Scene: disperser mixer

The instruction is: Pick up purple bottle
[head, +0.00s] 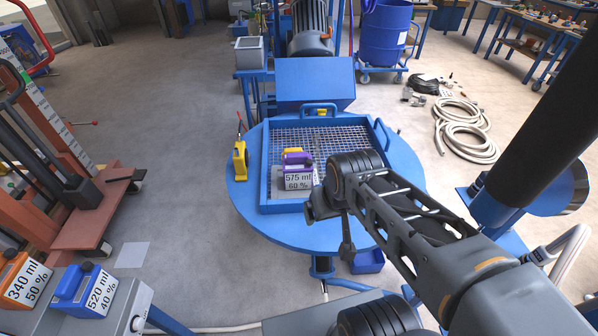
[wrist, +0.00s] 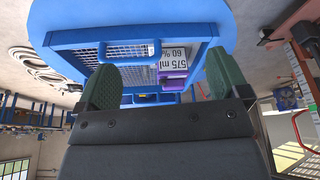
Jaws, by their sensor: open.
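The purple bottle (head: 298,160) sits on a wire grid inside a blue square tray (head: 264,175) on a round blue table. Its white label reads 575 ml, 60 %. In the wrist view the purple bottle (wrist: 173,82) shows upside down, just ahead of the jaws and partly hidden by the gripper body. My gripper (wrist: 161,66) is open, with its two green-padded fingers wide apart and nothing held between them. In the head view my arm reaches in from the right, and its end is close to the right of the bottle; the fingers are hard to make out there.
A yellow clamp (head: 240,160) stands on the table's left rim. The tray's raised walls surround the bottle. An orange bottle (head: 22,282) and a blue bottle (head: 86,290) stand at lower left. Coiled hoses (head: 468,130) lie on the floor at right.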

